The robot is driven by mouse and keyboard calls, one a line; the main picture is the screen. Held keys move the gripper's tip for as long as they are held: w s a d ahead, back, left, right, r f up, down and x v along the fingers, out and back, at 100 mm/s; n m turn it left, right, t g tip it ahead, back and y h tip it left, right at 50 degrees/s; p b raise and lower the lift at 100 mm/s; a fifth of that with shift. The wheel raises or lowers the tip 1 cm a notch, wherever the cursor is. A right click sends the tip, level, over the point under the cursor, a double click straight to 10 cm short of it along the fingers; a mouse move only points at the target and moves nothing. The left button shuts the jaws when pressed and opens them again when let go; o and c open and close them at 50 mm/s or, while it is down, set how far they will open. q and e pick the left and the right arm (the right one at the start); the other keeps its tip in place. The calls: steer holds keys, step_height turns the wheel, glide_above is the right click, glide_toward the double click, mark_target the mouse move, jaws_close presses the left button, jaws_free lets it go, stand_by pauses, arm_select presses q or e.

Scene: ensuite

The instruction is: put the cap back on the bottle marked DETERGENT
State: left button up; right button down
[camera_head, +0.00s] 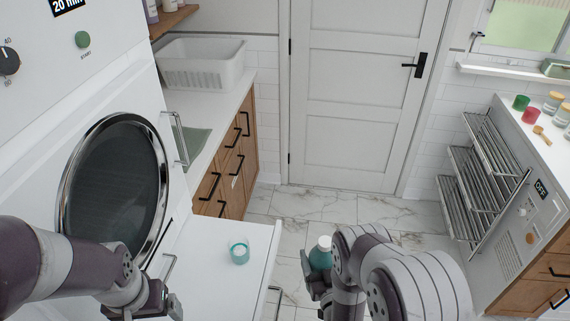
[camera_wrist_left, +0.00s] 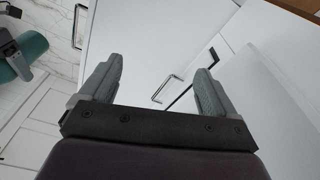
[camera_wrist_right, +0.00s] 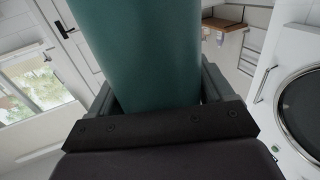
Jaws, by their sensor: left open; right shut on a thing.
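A teal bottle with a white top (camera_head: 320,253) is held by my right gripper (camera_head: 318,282) above the floor, right of the white surface. It fills the middle of the right wrist view (camera_wrist_right: 150,50), between the fingers, and shows at the left edge of the left wrist view (camera_wrist_left: 22,62). No DETERGENT marking is readable. A small teal cup-like piece (camera_head: 239,252), which may be the cap, stands on the white surface (camera_head: 215,285). My left gripper (camera_head: 152,302) is open and empty, to the left of that piece and nearer the camera; its spread fingers show in the left wrist view (camera_wrist_left: 160,75).
A washer-like machine with a round dark door (camera_head: 115,180) stands at the left. A counter with a white basket (camera_head: 200,65) lies behind. A drying rack (camera_head: 480,180) and a cabinet with several small jars (camera_head: 552,102) stand at the right. Tiled floor (camera_head: 310,205) is clear before the door.

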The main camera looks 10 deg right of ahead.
steer(key=a+r+n+g+y, duration=0.2)
steer(key=a+n+g+y, duration=0.3)
steer(key=a+y, duration=0.3)
steer(key=a+r+n+g+y, duration=0.1)
steer(key=a+n+g+y, duration=0.3)
steer(key=a+n+y, duration=0.3)
steer(key=shift+a+r+n+g+y, duration=0.3)
steer(key=shift+a+r+g+y, duration=0.15)
steer(key=shift+a, duration=0.65)
arm_select(q)
steer(key=shift+o, duration=0.9)
arm_select(e)
steer(key=shift+f, duration=0.1)
arm_select(q)
steer(key=shift+r, duration=0.1)
step_height(320, 180, up, 12)
steer(key=s, duration=0.1)
steer(key=shift+s+f, duration=0.15)
steer(key=shift+f, duration=0.05)
